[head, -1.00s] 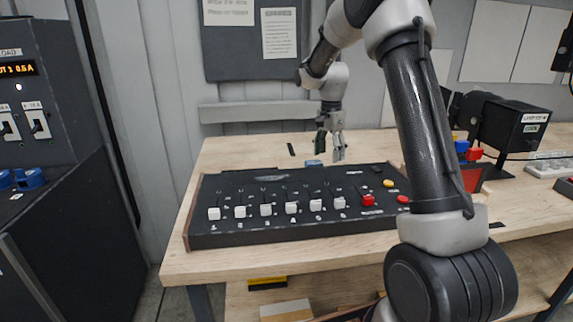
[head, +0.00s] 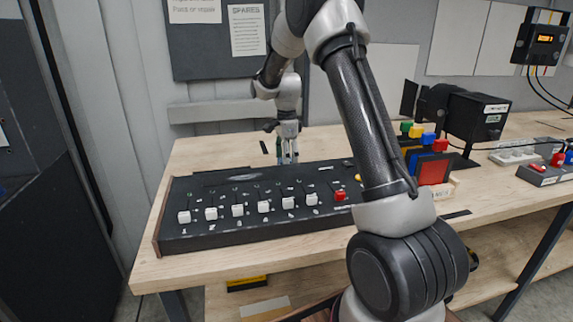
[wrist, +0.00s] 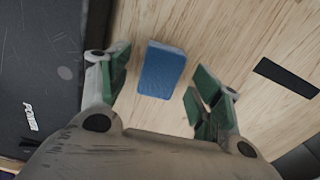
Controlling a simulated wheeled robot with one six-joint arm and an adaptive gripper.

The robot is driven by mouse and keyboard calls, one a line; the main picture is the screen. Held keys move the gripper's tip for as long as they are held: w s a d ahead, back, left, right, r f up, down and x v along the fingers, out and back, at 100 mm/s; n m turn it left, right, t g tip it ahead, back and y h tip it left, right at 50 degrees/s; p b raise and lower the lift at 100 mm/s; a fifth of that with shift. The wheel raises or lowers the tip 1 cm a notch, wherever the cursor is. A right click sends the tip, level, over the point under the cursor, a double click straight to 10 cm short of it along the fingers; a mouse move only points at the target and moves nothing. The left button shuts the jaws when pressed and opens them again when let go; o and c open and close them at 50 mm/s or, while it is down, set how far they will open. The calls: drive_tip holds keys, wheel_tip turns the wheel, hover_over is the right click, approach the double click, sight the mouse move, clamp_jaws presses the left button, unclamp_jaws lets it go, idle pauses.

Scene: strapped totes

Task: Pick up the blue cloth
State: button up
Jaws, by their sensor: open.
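The blue cloth (wrist: 162,70) shows in the wrist view as a small, thick, folded-looking rectangle on the wooden table. My gripper (wrist: 157,88) is open, with its green-padded fingers on either side of the cloth and a gap to each. The gripper is empty. In the head view my gripper (head: 287,158) points down just behind the control console. There the cloth is hard to make out, hidden behind the fingers and the console.
The black fader console (head: 260,205) stands in front of the gripper and at the left of the wrist view. A black strip (wrist: 286,77) lies right of the cloth. Coloured blocks (head: 427,144) and a black lamp (head: 476,116) stand farther right. Bare tabletop lies left of the gripper.

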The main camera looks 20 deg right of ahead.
drive_tip(key=shift+f, duration=0.6)
drive_tip(key=c, duration=0.9)
drive_tip(key=shift+c, duration=0.2)
wheel_tip(320, 180, up, 10)
